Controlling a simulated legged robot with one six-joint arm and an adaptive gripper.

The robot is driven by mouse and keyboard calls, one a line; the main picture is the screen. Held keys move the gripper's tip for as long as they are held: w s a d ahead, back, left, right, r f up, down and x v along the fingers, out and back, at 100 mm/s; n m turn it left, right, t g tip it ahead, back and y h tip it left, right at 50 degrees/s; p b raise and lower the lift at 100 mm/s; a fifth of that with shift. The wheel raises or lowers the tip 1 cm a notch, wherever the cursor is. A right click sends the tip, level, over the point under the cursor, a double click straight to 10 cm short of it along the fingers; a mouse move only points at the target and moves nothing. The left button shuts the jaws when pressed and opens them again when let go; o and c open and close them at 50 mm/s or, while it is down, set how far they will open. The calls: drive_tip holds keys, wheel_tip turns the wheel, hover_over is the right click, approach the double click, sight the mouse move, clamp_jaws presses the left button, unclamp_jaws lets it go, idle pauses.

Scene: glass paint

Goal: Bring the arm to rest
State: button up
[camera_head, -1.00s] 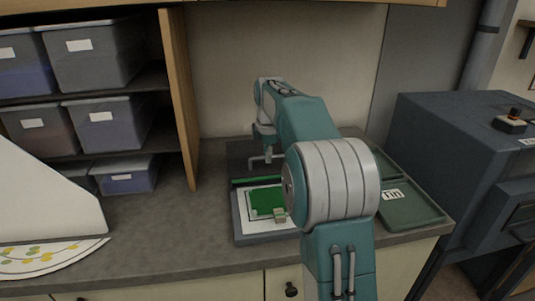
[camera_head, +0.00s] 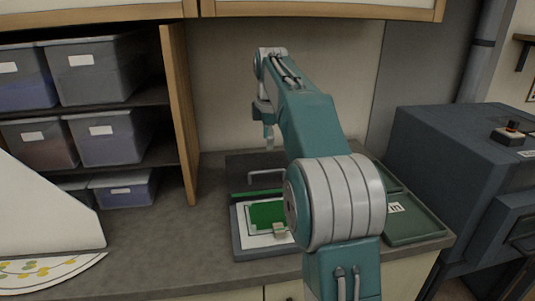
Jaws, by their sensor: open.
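My teal and grey arm reaches over the counter from the front. My gripper (camera_head: 268,145) hangs down at the far end of the arm, small in the view and open. No object shows between its fingers. It is above the back part of a dark tray (camera_head: 238,241) on the counter. A green glass panel (camera_head: 266,213) lies on a white sheet in that tray, with a small beige block (camera_head: 279,229) at its front right corner. My arm hides the tray's right side.
A grey bracket (camera_head: 266,173) stands at the tray's back, below my gripper. A green tray (camera_head: 415,226) lies to the right. Shelves with several grey bins (camera_head: 109,137) stand left behind a wooden divider (camera_head: 180,115). A wall cabinet (camera_head: 320,8) hangs above. A dark blue machine (camera_head: 450,160) stands right.

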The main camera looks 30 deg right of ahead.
drive_tip(key=shift+s+r, duration=0.15)
drive_tip(key=shift+r, duration=0.65)
drive_tip(key=s+a+m+t, duration=0.2)
drive_tip(key=s+a+m, duration=0.5)
drive_tip(key=s+a, duration=0.5)
drive_tip(key=s+a+f+m, duration=0.2)
drive_tip(key=s+f+m, duration=0.2)
drive_tip(key=s, duration=0.5)
drive_tip(key=s+a+f+m+t, duration=0.1)
drive_tip(key=s+a+f+m, duration=0.1)
drive_tip(key=s+f, duration=0.7)
drive_tip(key=shift+s+m+y, duration=0.3)
drive_tip(key=shift+s+m, duration=0.4)
drive_tip(key=shift+m, duration=0.2)
